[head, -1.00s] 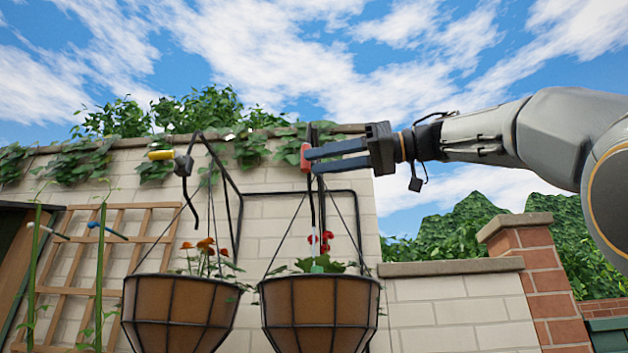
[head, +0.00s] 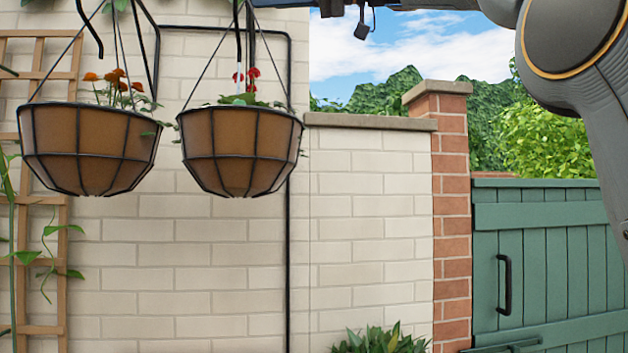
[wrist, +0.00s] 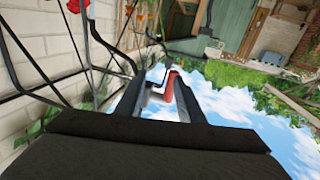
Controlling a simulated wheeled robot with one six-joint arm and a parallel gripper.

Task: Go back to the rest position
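In the wrist view my gripper (wrist: 158,82) is open, with its two dark fingers standing apart. A red handle-like piece (wrist: 171,84) shows between or just beyond the fingers, nearer the right one, with a gap to the left one. I cannot tell whether it touches a finger. In the head view my fingertips are above the frame; only the underside of my wrist and arm shows along the top edge.
Two hanging baskets are close by: the left one (head: 88,150) has orange flowers and the right one (head: 240,152) red flowers. Dark hanger rods (wrist: 32,60) pass left of my fingers. A pale brick wall (head: 370,220), brick pillar (head: 451,200) and green gate (head: 540,250) stand right.

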